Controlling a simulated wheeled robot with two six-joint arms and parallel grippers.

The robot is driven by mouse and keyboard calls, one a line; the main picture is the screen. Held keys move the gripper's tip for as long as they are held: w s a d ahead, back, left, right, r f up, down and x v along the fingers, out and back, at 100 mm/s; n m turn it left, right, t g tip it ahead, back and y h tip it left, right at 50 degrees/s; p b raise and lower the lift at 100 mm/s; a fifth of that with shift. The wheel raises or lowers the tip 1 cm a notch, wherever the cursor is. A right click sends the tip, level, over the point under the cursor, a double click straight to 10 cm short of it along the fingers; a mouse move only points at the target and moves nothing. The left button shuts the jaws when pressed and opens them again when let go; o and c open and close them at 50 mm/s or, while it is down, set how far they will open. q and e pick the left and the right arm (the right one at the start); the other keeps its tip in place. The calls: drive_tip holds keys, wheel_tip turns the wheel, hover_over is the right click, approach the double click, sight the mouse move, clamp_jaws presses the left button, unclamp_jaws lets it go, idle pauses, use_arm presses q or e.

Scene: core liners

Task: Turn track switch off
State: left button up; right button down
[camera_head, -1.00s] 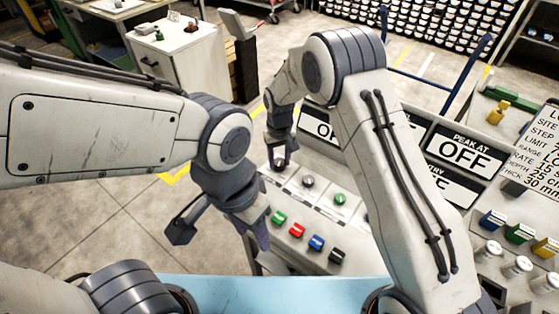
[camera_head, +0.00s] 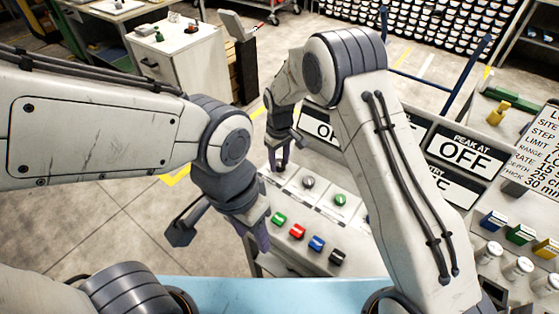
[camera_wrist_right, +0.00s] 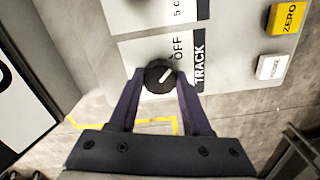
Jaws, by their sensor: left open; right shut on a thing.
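The track switch (camera_wrist_right: 160,76) is a round black knob with a white pointer line, beside the labels OFF and TRACK in the right wrist view. The pointer slants up and to the right in that view, toward the OFF label. My right gripper (camera_wrist_right: 160,88) is shut on the knob, with a finger on either side. In the head view my right gripper (camera_head: 279,166) reaches down at the panel's far left end, and the knob is mostly hidden there. My left gripper (camera_head: 215,240) is open and empty, hanging in front of the panel's left side.
The control panel (camera_head: 300,262) carries other knobs and green, red, blue and black buttons. White and yellow keys, including a ZERO key (camera_wrist_right: 286,18), sit near the switch. A sign board (camera_head: 459,152) reading PEAK AT OFF stands behind. Open floor (camera_head: 110,235) lies to the left.

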sight(280, 162)
drive_tip(key=shift+w+r, duration=0.1)
drive_tip(key=shift+c, duration=1.8)
unclamp_jaws()
wheel_tip(280, 162, up, 10)
drive_tip(key=b, duration=0.1)
drive_tip(key=shift+r+b, duration=0.2)
drive_tip(key=shift+b, duration=0.2)
drive_tip(key=shift+d, duration=0.1)
